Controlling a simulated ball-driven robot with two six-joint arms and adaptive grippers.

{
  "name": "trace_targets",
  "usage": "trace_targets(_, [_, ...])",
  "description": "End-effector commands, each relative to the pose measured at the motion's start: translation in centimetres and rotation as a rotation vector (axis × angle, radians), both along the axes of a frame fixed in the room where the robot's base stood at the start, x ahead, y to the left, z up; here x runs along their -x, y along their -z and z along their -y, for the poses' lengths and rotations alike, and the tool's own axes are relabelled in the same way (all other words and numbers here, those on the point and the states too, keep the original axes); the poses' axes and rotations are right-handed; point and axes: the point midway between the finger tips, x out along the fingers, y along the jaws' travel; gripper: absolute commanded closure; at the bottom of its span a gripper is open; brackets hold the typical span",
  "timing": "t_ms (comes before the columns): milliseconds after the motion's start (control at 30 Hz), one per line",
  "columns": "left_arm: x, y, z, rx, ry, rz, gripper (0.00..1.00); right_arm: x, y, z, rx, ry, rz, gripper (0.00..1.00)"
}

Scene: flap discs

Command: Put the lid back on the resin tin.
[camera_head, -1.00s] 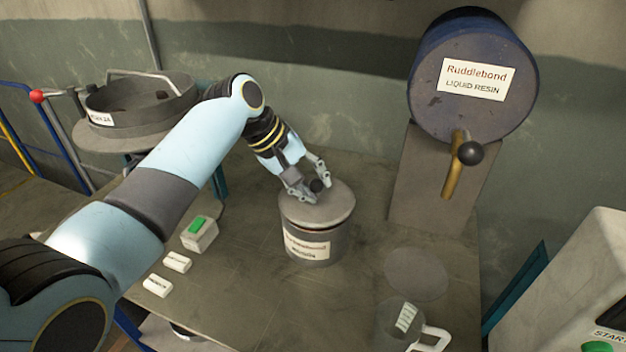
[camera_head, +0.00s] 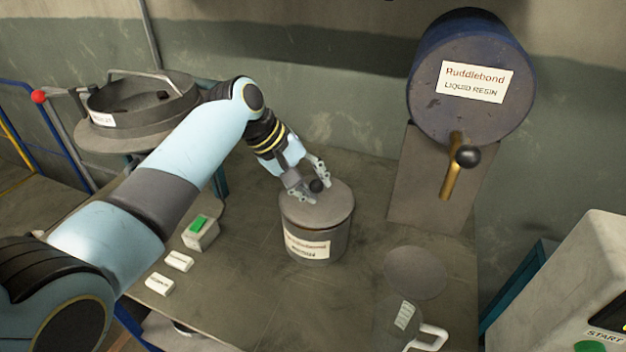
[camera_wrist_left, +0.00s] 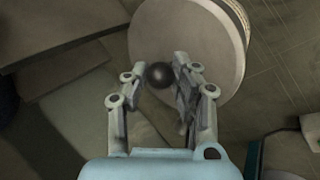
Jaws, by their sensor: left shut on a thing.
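The resin tin (camera_head: 306,247) is a grey cylinder with a white label, standing upright on the bench. The round grey lid (camera_head: 329,208) lies on the tin's top and looks level, with its edge along the rim. My left gripper (camera_head: 310,189) is above the lid, shut on its dark round knob (camera_head: 316,186). The left wrist view shows the knob (camera_wrist_left: 159,75) between the fingers and the pale lid (camera_wrist_left: 190,40) beyond them. The fingers hide part of the lid. My right gripper is in neither view.
A blue resin drum (camera_head: 430,110) with a brass tap stands behind right. A jug (camera_head: 398,325) and flat grey disc (camera_head: 415,272) are at front right. A green-button box (camera_head: 202,233) and two white blocks lie left. A machine (camera_head: 575,280) stands far right.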

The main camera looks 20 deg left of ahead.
Motion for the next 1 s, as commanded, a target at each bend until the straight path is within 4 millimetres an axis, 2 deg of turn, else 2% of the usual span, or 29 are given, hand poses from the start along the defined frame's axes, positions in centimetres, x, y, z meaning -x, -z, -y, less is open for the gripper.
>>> trace_targets(1000, [-0.02,-0.02,0.01,0.001,0.000,0.001,1.00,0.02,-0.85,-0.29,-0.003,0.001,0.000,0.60])
